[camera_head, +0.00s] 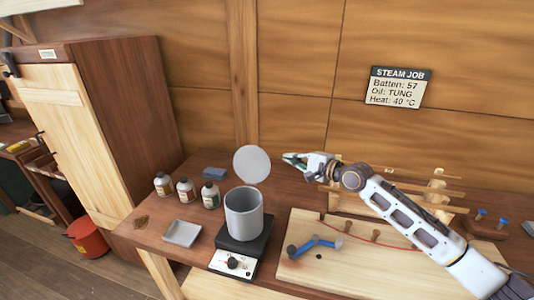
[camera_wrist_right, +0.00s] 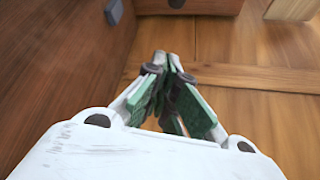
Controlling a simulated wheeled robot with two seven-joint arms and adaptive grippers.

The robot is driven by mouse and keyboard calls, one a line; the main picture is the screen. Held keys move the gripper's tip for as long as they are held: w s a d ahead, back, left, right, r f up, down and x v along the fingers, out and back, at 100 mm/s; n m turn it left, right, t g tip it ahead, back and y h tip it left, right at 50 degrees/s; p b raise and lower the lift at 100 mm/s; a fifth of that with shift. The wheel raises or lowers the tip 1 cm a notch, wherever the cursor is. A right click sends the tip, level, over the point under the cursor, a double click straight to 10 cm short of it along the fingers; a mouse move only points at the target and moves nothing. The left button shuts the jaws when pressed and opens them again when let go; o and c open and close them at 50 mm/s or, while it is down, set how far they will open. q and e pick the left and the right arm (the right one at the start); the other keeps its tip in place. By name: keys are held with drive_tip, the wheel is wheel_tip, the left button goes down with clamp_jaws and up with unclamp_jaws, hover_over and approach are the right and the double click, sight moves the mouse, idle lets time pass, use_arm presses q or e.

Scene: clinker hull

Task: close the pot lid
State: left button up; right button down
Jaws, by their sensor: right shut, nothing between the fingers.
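A grey pot (camera_head: 244,215) stands upright on a black hot plate (camera_head: 238,250) with a white control panel. Its round grey lid (camera_head: 252,164) stands raised, nearly upright, at the pot's back rim, and the mouth is open. My right gripper (camera_head: 292,160), with green finger pads, is just right of the lid, above the table. A narrow gap seems to lie between its tips and the lid. In the right wrist view the fingers (camera_wrist_right: 172,95) are together with nothing held, and pot and lid are out of that view. My left gripper is not in view.
Several small bottles (camera_head: 186,189) and a grey tray (camera_head: 182,233) stand left of the pot. A pale board (camera_head: 310,270) with a blue-handled tool (camera_head: 313,244) lies to the right. A wooden rack is behind my right arm. A tall cabinet (camera_head: 100,130) stands at left.

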sight(254, 163)
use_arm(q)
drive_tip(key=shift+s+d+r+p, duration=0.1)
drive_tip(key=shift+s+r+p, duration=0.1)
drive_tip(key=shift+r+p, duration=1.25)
use_arm(e)
drive_tip(key=w+a, duration=0.4)
drive_tip(key=a, duration=0.4)
drive_tip(key=shift+a+f, duration=0.2)
drive_tip(key=shift+a, duration=0.1)
